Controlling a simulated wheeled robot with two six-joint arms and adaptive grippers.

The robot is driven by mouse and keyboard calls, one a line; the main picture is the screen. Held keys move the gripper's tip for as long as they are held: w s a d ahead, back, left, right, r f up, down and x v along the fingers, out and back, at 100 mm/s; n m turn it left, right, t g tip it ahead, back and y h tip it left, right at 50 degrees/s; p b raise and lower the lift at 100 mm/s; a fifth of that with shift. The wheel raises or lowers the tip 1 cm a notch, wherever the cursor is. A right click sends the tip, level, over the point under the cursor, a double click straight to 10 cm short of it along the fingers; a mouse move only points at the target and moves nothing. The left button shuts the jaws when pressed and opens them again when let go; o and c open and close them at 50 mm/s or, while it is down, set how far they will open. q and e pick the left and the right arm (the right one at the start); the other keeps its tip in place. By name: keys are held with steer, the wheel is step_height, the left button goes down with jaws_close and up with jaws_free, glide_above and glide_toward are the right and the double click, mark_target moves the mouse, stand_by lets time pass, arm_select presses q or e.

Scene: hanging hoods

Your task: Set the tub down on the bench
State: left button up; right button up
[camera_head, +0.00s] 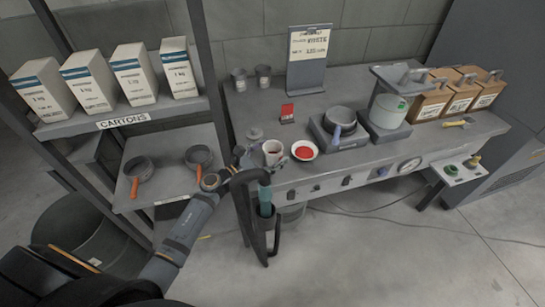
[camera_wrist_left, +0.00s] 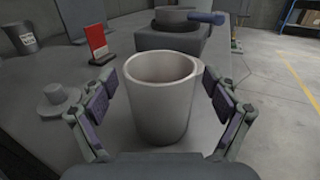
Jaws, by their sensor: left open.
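A pale, open-topped, cup-shaped tub (camera_wrist_left: 160,105) stands upright on the bench (camera_wrist_left: 50,150) in the wrist view. It also shows at the bench's front left in the head view (camera_head: 272,149). My left gripper (camera_wrist_left: 166,98) is open, with one finger on each side of the tub and a small gap showing at each side. In the head view my left gripper (camera_head: 264,158) reaches in from the left at the bench's front edge. My right gripper is not in view.
A grey knobbed lid (camera_wrist_left: 58,100) and a red card (camera_wrist_left: 97,42) are nearby. A blue-handled pan (camera_head: 340,119) stands behind right. A shelf with cartons (camera_head: 89,82) is left.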

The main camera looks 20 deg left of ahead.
arm_select(q)
steer(key=c, duration=1.4)
steer(key=shift+r, duration=0.1)
steer(key=shift+c, duration=0.2)
steer(key=shift+r, duration=0.6)
steer(key=s+d+r+p, duration=0.1)
steer(key=s+d+r, duration=0.1)
steer(key=s+r, duration=0.1)
steer(key=s+d+r+p, duration=0.1)
steer(key=s+d+r, duration=0.2)
steer(key=s+r, duration=0.1)
steer(key=s+d+r+p, duration=0.2)
steer(key=s+d+r, duration=0.1)
steer(key=s+r, duration=0.1)
steer(key=shift+s+r, duration=0.25)
steer(key=shift+r, duration=0.15)
